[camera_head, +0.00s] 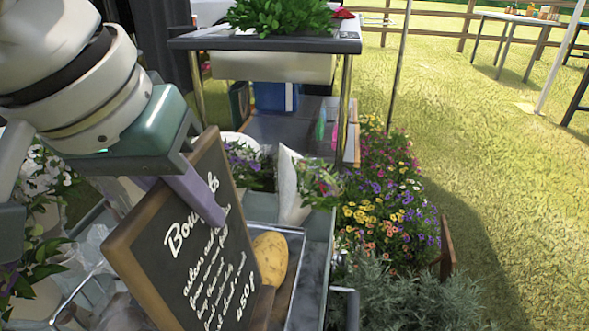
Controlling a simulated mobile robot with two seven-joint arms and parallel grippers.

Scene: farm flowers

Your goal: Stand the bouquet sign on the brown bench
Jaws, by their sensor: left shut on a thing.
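The bouquet sign (213,262) is a black chalkboard in a wooden frame with white writing, "Bouquets" at the top and a price low down. It is close to the camera and tilted. My left gripper (200,196) comes in from the upper left and is shut on the sign near its upper edge, with a purple-grey finger across the front. The sign's lower end is cut off by the picture edge. I cannot make out a brown bench for certain. My right gripper is not in view.
Behind the sign is a grey tray (297,262) with a yellow potato-like thing (270,258). A metal-legged table (205,41) with green plants stands behind. Colourful flowers (385,215) and grey-green foliage (410,297) are to the right. Open grass (510,190) lies farther right.

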